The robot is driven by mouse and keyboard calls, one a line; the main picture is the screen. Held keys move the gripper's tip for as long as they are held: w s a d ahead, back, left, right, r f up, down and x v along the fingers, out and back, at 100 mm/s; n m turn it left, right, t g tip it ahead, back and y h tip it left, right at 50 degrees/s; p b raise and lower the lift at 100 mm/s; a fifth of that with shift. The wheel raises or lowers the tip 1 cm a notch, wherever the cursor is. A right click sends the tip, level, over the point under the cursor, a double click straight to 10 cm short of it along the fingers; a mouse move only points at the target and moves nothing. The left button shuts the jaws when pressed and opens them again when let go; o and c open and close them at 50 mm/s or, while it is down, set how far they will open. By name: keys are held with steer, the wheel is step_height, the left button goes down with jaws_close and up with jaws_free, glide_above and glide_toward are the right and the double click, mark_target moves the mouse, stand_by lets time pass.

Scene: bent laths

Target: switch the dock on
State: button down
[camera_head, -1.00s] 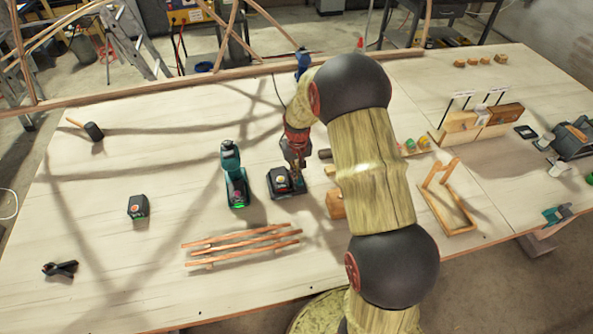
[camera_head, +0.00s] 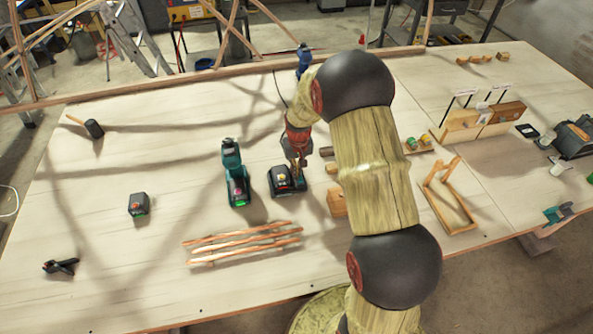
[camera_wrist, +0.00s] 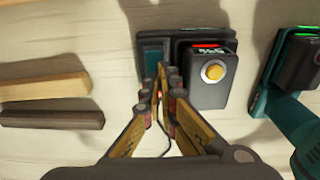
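The dock (camera_head: 287,182) is a dark box on the table. In the wrist view the dock (camera_wrist: 188,38) has a teal plate at its left and a dark block with a red light and a round yellow button (camera_wrist: 213,72) on its right part. My gripper (camera_wrist: 160,82) has its fingertips nearly together, with nothing clearly held, over the teal plate and left of the button. In the head view my gripper (camera_head: 298,160) is just above the dock. Whether the fingertips touch the dock cannot be told.
Thin laths (camera_head: 243,244) lie in front. Wooden blocks (camera_head: 337,202) are close on the right. Clear table lies behind the drill.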

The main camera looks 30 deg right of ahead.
mark_target(299, 180)
steer(key=shift+s+a+f, duration=0.2)
steer(key=shift+s+f, duration=0.5)
steer(key=shift+s, duration=0.3)
steer(key=shift+w+r, duration=0.1)
steer(key=shift+r, duration=0.15)
step_height(299, 180, up, 15)
steer(key=p, duration=0.3)
steer(key=s+a+r+n+t+b, duration=0.1)
steer(key=s+a+r+b, duration=0.2)
steer(key=s, duration=0.6)
steer(key=s+a+r+n+t+b, duration=0.1)
steer(key=s+a+r+t+b, duration=0.1)
steer(key=s+a+r, duration=0.3)
steer(key=s+a+r+n+t+b, duration=0.1)
steer(key=s+a+r+b, duration=0.2)
steer(key=s+a, duration=0.4)
steer(key=s+r, duration=0.1)
steer(key=s, duration=0.5)
steer(key=shift+s+a+t+b, duration=0.25)
steer(key=shift+s+t+b, duration=0.05)
steer(key=shift+s, duration=0.1)
